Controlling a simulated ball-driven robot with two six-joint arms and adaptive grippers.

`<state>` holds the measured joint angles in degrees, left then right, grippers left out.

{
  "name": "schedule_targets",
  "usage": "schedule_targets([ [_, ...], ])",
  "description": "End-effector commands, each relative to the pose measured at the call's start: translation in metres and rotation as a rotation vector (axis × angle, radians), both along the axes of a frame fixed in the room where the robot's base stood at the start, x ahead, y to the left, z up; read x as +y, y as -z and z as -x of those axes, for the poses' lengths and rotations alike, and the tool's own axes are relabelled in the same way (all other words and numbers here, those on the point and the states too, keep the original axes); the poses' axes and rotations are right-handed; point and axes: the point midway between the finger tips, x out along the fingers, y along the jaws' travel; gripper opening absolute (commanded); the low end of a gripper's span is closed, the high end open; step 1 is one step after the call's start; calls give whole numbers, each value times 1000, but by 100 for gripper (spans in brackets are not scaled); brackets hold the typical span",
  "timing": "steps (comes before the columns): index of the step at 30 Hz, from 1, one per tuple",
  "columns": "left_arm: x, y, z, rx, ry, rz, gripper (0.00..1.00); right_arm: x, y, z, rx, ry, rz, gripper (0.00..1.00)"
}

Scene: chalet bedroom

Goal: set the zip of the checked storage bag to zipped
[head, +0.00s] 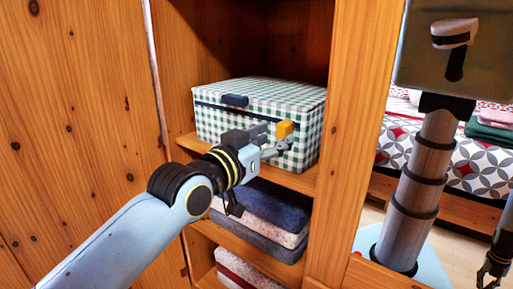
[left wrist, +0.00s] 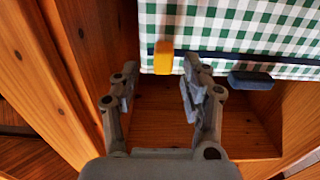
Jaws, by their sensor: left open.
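The green-and-white checked storage bag (head: 225,126) stands on a wardrobe shelf; its checked cloth also fills the top of the left wrist view (left wrist: 230,25). A dark zip band (head: 215,105) runs along its upper front. A dark blue tab (head: 235,100) is at the band's left part, and a yellow tab (head: 284,129) is near its right end. My left gripper (head: 280,147) is open at the bag's front right, just below the yellow tab. In the left wrist view the yellow tab (left wrist: 163,58) shows between the open fingers (left wrist: 160,75), apart from them; the blue tab (left wrist: 250,79) is to the right.
The wooden shelf (head: 190,142) and the upright post (head: 345,110) frame the bag closely. Folded textiles (head: 265,215) lie on the shelf below. At right a mirror-like panel shows my own column and a bed (head: 475,165); a dark gripper at its edge appears to be a reflection.

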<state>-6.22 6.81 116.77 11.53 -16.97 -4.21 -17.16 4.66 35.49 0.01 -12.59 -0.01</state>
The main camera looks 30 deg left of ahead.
Motion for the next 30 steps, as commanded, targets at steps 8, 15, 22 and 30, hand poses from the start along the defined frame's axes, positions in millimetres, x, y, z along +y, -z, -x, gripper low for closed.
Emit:
schedule_targets([
  [8,4,1,54,3,1,-3,46,1,0,0,0,0,-1,0],
  [15,5,0,67,1,1,0,46,1,0,0,0,0,-1,0],
  [22,5,0,67,0,1,0,46,1,0,0,0,0,-1,0],
  [30,5,4,66,7,-2,5,46,1,0,0,0,0,-2,0],
])
